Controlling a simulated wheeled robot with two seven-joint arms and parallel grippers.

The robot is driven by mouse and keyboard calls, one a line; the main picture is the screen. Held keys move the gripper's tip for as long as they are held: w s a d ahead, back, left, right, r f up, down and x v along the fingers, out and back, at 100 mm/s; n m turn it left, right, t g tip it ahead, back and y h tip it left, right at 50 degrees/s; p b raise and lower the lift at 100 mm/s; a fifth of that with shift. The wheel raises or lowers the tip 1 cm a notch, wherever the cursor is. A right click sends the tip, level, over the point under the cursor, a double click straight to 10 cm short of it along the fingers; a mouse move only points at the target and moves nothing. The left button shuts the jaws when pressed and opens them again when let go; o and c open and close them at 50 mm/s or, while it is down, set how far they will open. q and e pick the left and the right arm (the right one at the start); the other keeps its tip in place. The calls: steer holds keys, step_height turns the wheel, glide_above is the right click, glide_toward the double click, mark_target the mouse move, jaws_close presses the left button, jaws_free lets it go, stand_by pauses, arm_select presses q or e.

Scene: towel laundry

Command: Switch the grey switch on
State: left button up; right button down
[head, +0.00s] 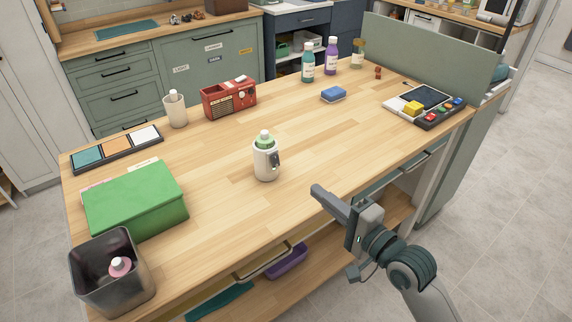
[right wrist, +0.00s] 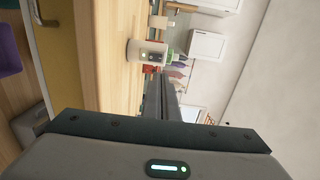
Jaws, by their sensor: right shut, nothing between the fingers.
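A white cylindrical holder (head: 264,168) with a green bottle in it stands upright near the middle of the wooden table. A small dark grey piece (head: 276,159), which may be the grey switch, is on its right side; its setting is too small to tell. The holder also shows in the right wrist view (right wrist: 134,52), turned sideways, with small lights on it. My right gripper (head: 316,190) is shut and empty, to the right of the holder and apart from it, by the table's front edge. Its shut fingers show in the right wrist view (right wrist: 163,95). My left gripper is out of view.
A green box (head: 135,200) and a dark metal bin (head: 112,285) stand at the left. A red radio (head: 229,99), a blue sponge (head: 333,95) and a pad with coloured buttons (head: 430,115) lie farther back. The tabletop around the holder is clear.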

steer(key=p, duration=0.2)
glide_toward(276, 157)
steer(key=p+x, duration=0.1)
steer(key=x, duration=0.3)
steer(key=shift+w+a, duration=0.2)
steer(key=shift+w+a+p, duration=0.3)
steer(key=shift+w+a, duration=0.05)
steer(key=shift+w, duration=0.15)
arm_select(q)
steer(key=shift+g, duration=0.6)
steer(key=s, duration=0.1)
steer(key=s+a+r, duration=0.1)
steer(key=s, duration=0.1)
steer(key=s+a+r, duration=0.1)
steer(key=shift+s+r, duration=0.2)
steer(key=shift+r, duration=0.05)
arm_select(e)
steer(key=shift+w+a+f, duration=0.1)
steer(key=shift+w+a, duration=0.05)
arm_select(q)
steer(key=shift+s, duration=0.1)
